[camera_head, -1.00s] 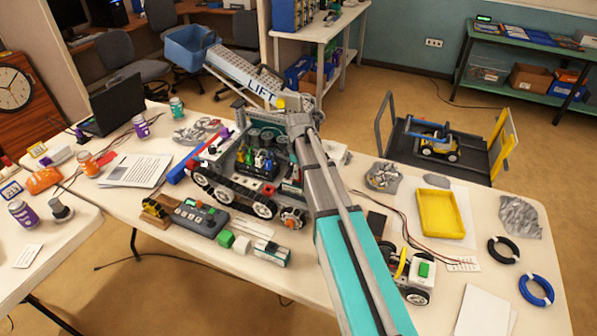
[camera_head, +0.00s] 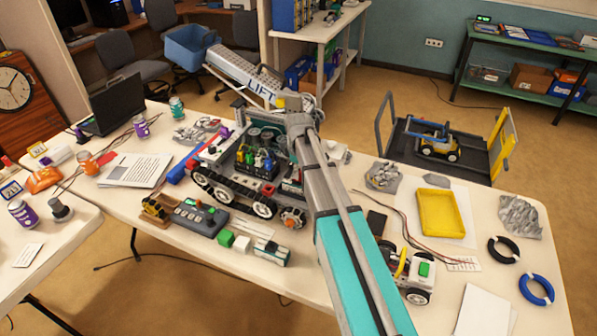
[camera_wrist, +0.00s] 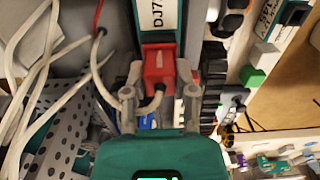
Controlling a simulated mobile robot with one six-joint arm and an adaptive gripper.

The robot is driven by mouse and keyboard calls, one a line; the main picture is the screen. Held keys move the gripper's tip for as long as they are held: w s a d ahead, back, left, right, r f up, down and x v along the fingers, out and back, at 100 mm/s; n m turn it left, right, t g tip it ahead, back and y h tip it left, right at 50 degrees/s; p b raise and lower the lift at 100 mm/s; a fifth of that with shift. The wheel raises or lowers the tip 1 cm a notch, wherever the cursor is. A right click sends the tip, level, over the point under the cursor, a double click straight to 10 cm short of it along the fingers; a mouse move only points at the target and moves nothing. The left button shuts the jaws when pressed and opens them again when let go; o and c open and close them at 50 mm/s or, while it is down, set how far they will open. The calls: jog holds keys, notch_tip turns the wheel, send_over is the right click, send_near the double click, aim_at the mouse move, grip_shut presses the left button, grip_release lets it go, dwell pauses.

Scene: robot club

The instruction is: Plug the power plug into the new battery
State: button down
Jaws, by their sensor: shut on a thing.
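A battery (camera_wrist: 168,28) with a white label reading "DJ7" is at the top middle of the wrist view, within the tracked robot (camera_head: 250,165). The red power plug (camera_wrist: 158,68) is at the battery's near end, in line with it. I cannot tell if it is seated or only close. My gripper (camera_wrist: 159,84) is shut on the plug, one finger on each side. Red and white wires (camera_wrist: 98,60) run to the left of the plug. In the head view my wrist and arm cover the plug and fingers.
A second battery (camera_head: 270,253) lies on the table beside a green block (camera_head: 226,238) and a control box (camera_head: 200,217). The grey LIFT ramp (camera_head: 245,75) is behind the robot. A yellow tray (camera_head: 440,214) and a small wheeled robot (camera_head: 410,277) are to the right.

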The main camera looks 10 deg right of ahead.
jog(key=shift+c, duration=1.7)
grip_release()
jog(key=shift+r+p, duration=2.95)
jog(key=shift+p, duration=0.1)
jog(key=s+m, duration=1)
jog(key=s, duration=1.2)
jog(key=shift+s+a+m, duration=0.2)
jog(key=shift+a+m, duration=0.15)
jog(key=shift+m, duration=0.05)
